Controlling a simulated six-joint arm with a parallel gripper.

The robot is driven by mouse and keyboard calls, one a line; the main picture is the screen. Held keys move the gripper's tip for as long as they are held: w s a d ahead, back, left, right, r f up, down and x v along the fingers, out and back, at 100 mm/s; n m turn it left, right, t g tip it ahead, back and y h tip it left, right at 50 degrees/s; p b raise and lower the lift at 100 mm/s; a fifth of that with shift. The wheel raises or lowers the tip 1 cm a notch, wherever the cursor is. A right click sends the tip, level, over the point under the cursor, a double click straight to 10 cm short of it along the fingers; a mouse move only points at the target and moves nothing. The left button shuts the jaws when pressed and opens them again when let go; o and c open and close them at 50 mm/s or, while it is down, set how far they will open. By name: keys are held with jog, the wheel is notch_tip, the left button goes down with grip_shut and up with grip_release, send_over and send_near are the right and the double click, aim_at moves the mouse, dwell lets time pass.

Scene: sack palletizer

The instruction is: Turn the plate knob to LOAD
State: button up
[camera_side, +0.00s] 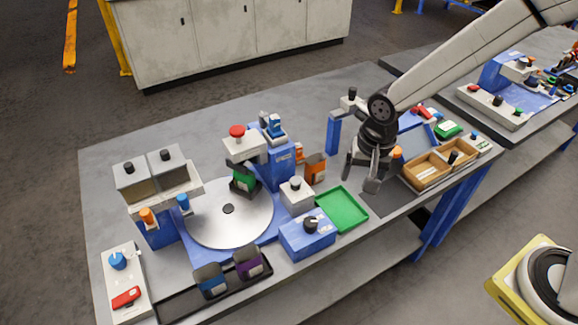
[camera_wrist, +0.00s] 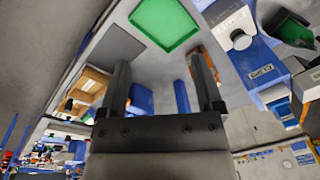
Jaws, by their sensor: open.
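A round silver plate (camera_side: 215,215) lies on a blue base at the left of the bench. A blue box with a black knob (camera_side: 311,224) stands to its right, near the front edge. A white box with a black-topped knob (camera_side: 295,184) stands just behind that box. A blue knob (camera_side: 117,260) sits on a white panel at the far left. No readable LOAD mark shows, and I cannot tell which knob is the plate knob. My gripper (camera_side: 362,178) is open and empty above the bench, right of the green tray, apart from all these knobs. Its spread fingers (camera_wrist: 158,78) show in the wrist view.
The green tray (camera_side: 361,224) lies between my gripper and the blue box; it also shows in the wrist view (camera_wrist: 196,42). Wooden bins (camera_side: 425,173) stand right of my gripper. A blue post (camera_side: 333,133) stands behind. Purple and blue pouches (camera_side: 248,265) stand at the front.

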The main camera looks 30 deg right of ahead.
aim_at(311, 221)
jog(key=a+f+m, duration=0.1)
jog(key=a+m, duration=0.1)
jog(key=a, duration=0.1)
jog(key=w+a+f+m, duration=0.1)
jog(key=a+f, duration=0.1)
jog(key=a, duration=0.1)
jog(key=w+a+f+m+g, duration=0.1)
jog(key=a+m, duration=0.1)
jog(key=a, duration=0.2)
jog(key=shift+w+a+f+m, duration=0.1)
jog(key=shift+f+m, duration=0.05)
jog(key=shift+m, duration=0.15)
jog(key=shift+f, duration=0.1)
jog(key=shift+f, duration=3.8)
grip_shut()
